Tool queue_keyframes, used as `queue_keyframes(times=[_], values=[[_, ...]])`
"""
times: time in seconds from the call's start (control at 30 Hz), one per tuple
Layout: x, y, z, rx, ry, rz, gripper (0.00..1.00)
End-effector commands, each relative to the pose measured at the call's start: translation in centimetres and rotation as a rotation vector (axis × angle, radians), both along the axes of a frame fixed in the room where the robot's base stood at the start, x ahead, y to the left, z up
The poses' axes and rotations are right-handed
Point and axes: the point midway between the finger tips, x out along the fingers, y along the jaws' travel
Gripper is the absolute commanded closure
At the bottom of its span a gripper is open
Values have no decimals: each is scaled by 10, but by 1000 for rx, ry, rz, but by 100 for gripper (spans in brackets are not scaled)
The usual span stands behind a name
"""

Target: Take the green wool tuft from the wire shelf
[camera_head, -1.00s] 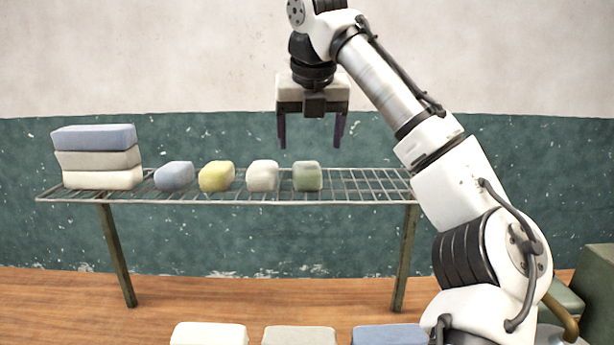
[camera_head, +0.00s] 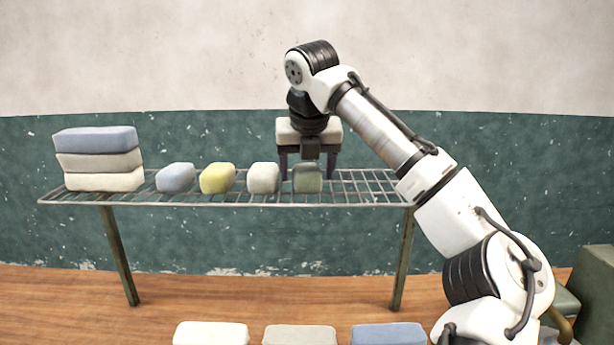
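The green wool tuft (camera_head: 307,180) is a small rounded grey-green block on the wire shelf (camera_head: 365,187), at the right end of a row of tufts. My gripper (camera_head: 307,172) is low over it and points down. It is open, with one dark finger to the left of the green tuft and one to the right. A gap shows between the right finger and the tuft; the left finger is close to the tuft and the white one beside it. Whether the fingers are level with the tuft in depth is hard to tell.
A white tuft (camera_head: 263,178), a yellow tuft (camera_head: 217,178) and a blue tuft (camera_head: 176,178) stand left of the green one. Stacked blocks (camera_head: 98,160) fill the shelf's left end. The shelf's right end is bare. More blocks (camera_head: 300,335) show at the bottom edge.

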Motion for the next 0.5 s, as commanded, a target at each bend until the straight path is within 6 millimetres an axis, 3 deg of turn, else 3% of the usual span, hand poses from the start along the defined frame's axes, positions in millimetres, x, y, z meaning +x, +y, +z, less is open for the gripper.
queue_keyframes(times=[0.03,0.3,0.5], values=[[0,0,0,0,0,0,38],[0,0,1,0,0,0,71],[0,0,1,0,-1,0,72]])
